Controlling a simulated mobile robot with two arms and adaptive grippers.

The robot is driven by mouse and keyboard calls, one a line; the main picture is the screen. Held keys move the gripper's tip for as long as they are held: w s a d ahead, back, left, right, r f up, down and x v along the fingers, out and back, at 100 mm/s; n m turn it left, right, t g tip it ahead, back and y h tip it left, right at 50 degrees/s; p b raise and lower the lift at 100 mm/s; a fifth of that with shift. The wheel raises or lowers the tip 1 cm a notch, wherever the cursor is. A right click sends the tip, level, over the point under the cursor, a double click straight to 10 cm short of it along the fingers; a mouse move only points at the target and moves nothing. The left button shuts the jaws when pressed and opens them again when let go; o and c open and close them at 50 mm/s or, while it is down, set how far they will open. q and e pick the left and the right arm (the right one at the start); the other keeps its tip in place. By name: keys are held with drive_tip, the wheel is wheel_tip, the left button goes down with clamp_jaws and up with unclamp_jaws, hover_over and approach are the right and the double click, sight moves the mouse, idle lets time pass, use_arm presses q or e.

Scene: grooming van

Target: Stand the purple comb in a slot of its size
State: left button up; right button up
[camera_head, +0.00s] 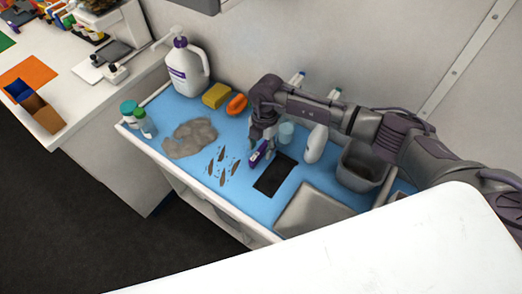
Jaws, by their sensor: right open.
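A small purple object with a pale edge, which looks like the purple comb (257,155), lies on the blue worktop (195,110) beside a flat black rectangle (274,175). My right gripper (262,143) reaches down from the right, open, with its fingers just above and behind the purple object. I cannot tell whether they touch it. I cannot make out any slot clearly. My left gripper is not in view.
A white jug (186,70), a yellow sponge (216,95), an orange ring-like item (237,104) and white bottles stand along the back. A grey fluffy heap (190,138) and several brown tufts (221,167) lie left. A grey bin (362,165) stands right.

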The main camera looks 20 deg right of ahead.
clamp_jaws()
